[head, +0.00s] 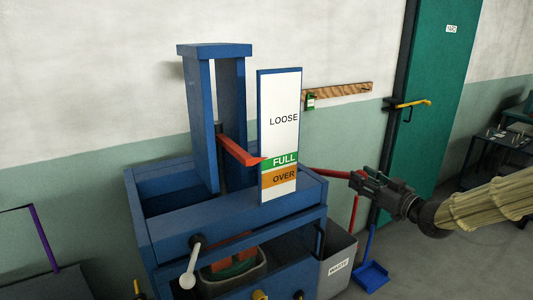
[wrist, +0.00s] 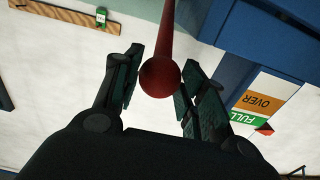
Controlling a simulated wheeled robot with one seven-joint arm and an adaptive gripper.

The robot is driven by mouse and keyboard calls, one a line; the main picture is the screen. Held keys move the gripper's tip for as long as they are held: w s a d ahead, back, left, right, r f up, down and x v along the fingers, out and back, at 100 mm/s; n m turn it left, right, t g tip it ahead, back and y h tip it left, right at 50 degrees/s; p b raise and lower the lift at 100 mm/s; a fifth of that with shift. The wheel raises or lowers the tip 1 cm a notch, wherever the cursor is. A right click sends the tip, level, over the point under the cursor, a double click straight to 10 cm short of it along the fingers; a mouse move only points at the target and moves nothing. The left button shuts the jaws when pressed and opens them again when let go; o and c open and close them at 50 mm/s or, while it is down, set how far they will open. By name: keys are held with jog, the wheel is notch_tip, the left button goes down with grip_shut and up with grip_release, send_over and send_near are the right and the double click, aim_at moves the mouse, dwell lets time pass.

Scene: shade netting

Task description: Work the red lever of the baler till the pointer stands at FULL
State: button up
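The blue baler (head: 228,232) stands left of centre in the head view. Its red pointer (head: 238,152) has its tip at the upper edge of the green FULL band on the scale board (head: 280,110); the orange OVER band lies below. The red lever (head: 328,173) sticks out from the baler's right side, roughly level. My gripper (head: 362,180) is at its outer end. In the wrist view the lever's red ball knob (wrist: 159,77) sits between my open fingers (wrist: 157,88), with a gap on the left and close to the right pad. Contact there cannot be told.
A grey waste bin (head: 338,262) and a blue dustpan (head: 371,275) stand below my gripper. A green door (head: 440,100) with a yellow handle is behind it. A wooden rail (head: 340,92) hangs on the wall. A dark trolley (head: 490,150) stands at the right.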

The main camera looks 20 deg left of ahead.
jog(key=shift+o, duration=1.4)
jog(key=shift+d, duration=0.1)
jog(key=v, duration=0.4)
jog(key=shift+s+d, duration=0.25)
jog(key=shift+d, duration=0.05)
jog(key=shift+o, duration=0.3)
jog(key=o, duration=0.5)
